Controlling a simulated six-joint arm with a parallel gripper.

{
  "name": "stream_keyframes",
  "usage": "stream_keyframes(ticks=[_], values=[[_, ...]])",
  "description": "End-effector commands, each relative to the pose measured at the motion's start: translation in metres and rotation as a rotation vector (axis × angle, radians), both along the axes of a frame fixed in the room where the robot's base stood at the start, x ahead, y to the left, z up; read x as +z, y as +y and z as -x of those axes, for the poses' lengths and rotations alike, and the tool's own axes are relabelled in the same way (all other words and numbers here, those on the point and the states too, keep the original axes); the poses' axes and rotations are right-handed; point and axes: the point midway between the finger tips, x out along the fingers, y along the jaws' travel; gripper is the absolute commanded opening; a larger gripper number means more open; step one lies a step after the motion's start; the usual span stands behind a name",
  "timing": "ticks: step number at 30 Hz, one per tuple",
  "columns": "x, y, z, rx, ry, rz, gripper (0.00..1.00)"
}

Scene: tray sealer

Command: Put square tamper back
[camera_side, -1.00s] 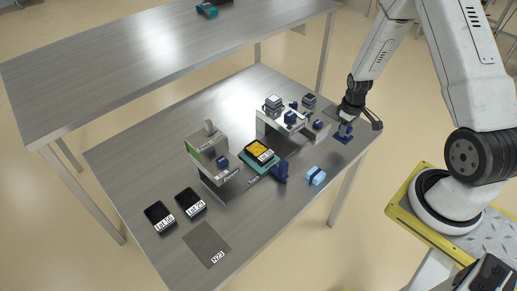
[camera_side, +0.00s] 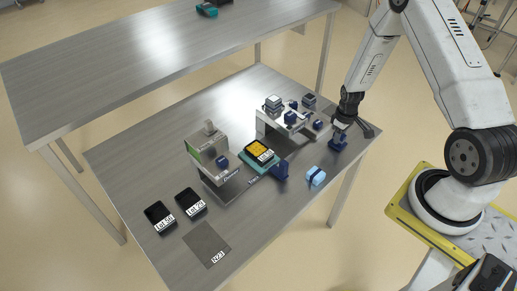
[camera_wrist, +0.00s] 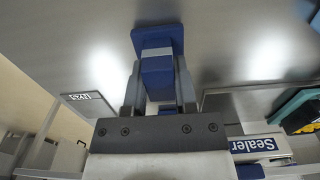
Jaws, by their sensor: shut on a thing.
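The square tamper (camera_side: 338,144) is dark blue with a flat square foot. My gripper (camera_side: 342,130) is shut on its upper part, near the right edge of the table in the side view. In the wrist view the tamper (camera_wrist: 157,75) stands between the two fingers of my gripper (camera_wrist: 158,90), its square foot pointing away from the palm. I cannot tell whether the foot touches the table. A flat dark pad with a white label (camera_wrist: 88,106) lies left of the tamper in the wrist view, apart from it.
The sealer (camera_wrist: 257,145) and a teal tray holder (camera_wrist: 292,108) are at the right in the wrist view. In the side view, a light-blue block (camera_side: 316,176) lies in front of my gripper. Two black trays (camera_side: 190,201) and the N23 mat (camera_side: 207,245) lie at the left front.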

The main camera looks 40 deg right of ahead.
Motion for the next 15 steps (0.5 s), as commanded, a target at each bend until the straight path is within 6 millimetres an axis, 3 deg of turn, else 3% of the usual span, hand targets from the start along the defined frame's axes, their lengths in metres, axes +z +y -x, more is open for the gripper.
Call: stream_keyframes(ticks=[14, 15], values=[[-0.0044, -0.0002, -0.0002, 0.000, 0.000, 0.000, 0.00], [-0.0041, -0.0002, -0.0002, 0.000, -0.001, 0.000, 0.47]])
